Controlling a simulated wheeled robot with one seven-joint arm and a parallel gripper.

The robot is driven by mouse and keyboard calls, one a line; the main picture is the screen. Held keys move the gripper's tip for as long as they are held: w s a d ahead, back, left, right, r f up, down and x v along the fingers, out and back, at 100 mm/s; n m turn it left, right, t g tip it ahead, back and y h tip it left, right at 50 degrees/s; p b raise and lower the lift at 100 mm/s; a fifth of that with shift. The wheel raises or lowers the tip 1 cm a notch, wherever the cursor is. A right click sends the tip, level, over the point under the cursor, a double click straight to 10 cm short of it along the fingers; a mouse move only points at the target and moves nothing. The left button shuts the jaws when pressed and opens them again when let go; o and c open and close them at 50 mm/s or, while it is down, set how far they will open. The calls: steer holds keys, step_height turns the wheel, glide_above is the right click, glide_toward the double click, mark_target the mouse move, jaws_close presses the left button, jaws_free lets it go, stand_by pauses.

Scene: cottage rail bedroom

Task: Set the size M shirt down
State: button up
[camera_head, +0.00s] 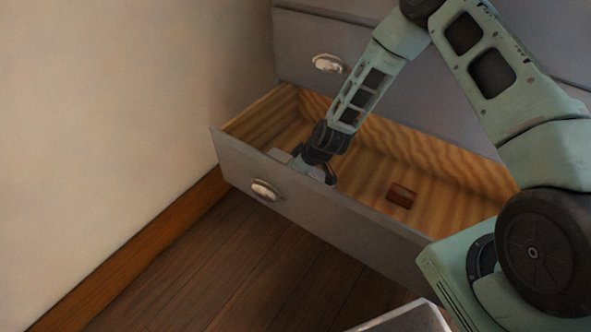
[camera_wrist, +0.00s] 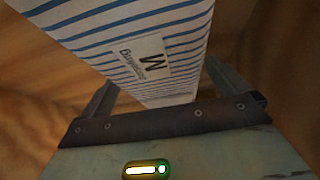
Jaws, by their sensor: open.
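The size M shirt (camera_wrist: 140,40) is white with blue stripes and carries a white label with a black M. In the wrist view it lies between my gripper's two fingers, over the wood-grained drawer floor. My gripper (camera_head: 312,174) is open and reaches down into the left part of the open drawer (camera_head: 330,217). In the head view only a pale bit of the shirt (camera_head: 282,156) shows beside my gripper, behind the drawer front. I cannot tell whether the shirt touches the fingers.
A small reddish-brown block (camera_head: 402,195) lies on the drawer floor to the right of my gripper. The drawer floor around it is bare. The grey dresser (camera_head: 300,45) rises behind, and a plain wall (camera_head: 110,110) stands at the left.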

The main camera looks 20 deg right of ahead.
steer(key=p+v, duration=0.3)
steer(key=v, duration=0.9)
steer(key=shift+r, duration=0.1)
